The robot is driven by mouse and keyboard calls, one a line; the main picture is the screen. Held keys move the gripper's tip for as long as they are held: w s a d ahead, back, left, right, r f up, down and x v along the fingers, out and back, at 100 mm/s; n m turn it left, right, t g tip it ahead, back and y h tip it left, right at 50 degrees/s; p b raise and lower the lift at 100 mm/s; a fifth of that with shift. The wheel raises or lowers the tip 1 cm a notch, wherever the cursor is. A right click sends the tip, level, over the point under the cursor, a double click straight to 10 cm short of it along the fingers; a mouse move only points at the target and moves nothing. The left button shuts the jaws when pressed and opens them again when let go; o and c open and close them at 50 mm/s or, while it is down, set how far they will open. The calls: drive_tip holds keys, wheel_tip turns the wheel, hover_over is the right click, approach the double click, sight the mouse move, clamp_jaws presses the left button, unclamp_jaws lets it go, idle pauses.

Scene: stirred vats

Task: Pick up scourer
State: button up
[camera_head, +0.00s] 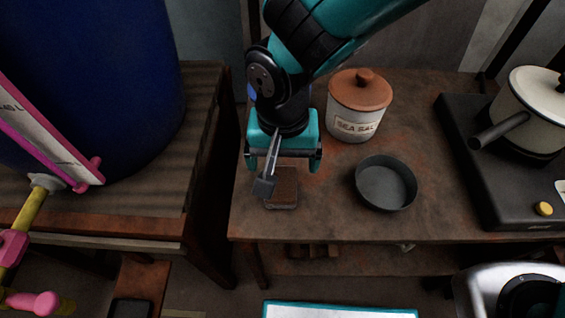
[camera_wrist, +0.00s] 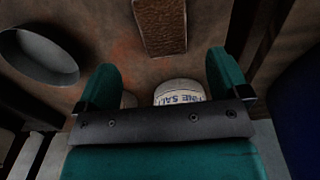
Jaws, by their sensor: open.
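The scourer, a small brown rough-topped block (camera_head: 285,186), lies flat on the worn brown table near its front left edge. A thin grey bracket-like part hanging from my wrist covers some of its left side. In the wrist view the scourer (camera_wrist: 160,24) shows at the top centre, cut by the frame edge. My gripper (camera_head: 284,164) has two teal fingers, spread apart with nothing between them. It points down, above and just behind the scourer in the head view. In the wrist view the gripper's fingers (camera_wrist: 164,82) stand below the scourer, not around it.
A dark round pan (camera_head: 386,183) sits right of the scourer. A lidded sea salt jar (camera_head: 357,112) stands behind it. A cream pot (camera_head: 530,110) is on a black hob (camera_head: 480,165). A blue vat (camera_head: 90,75) stands left. A labelled white container (camera_wrist: 179,92) shows between the fingers.

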sight(281, 183)
drive_tip(key=f+b, duration=0.1)
drive_tip(key=f, duration=0.7)
drive_tip(key=shift+a+f, duration=0.1)
drive_tip(key=shift+a, duration=0.1)
drive_tip(key=c, duration=1)
